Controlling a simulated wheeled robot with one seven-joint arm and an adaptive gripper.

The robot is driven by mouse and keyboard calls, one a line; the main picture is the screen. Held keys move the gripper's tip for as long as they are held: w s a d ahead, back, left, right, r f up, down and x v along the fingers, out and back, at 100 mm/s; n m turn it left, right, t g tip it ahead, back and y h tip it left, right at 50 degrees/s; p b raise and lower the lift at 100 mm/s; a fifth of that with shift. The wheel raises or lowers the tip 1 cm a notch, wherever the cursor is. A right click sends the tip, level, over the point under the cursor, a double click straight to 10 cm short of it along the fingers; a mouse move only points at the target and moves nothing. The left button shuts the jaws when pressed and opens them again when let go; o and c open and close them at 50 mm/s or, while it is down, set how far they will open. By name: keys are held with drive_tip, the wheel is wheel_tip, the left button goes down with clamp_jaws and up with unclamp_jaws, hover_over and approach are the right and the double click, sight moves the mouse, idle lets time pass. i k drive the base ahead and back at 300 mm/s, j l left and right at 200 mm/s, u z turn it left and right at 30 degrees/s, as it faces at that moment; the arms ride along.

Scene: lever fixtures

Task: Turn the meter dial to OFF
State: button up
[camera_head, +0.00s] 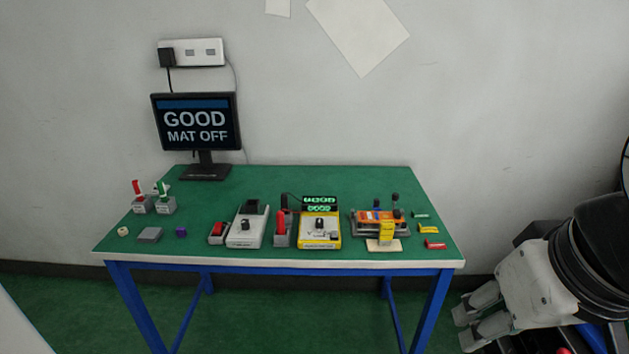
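A yellow-edged box (319,232) with a pale face and a dark dial knob (319,224) sits near the table's front edge, right of the middle. A small display (319,203) with green characters stands behind it. To its left, a pale grey box (245,232) also carries a dark knob (245,225). I cannot tell for certain which is the meter, and the knob markings are too small to read. My gripper (463,328) is at the lower right, off the table's right front corner, far from both dials. Its two fingers are apart and nothing shows between them.
The green table (300,180) holds red and green levers (150,199) at left, a red lever (282,225) between the boxes, and an orange fixture (378,220) at right. Small coloured blocks lie at the right edge. A monitor (196,121) reads "GOOD MAT OFF".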

sight(320, 221)
drive_tip(key=i, duration=1.2)
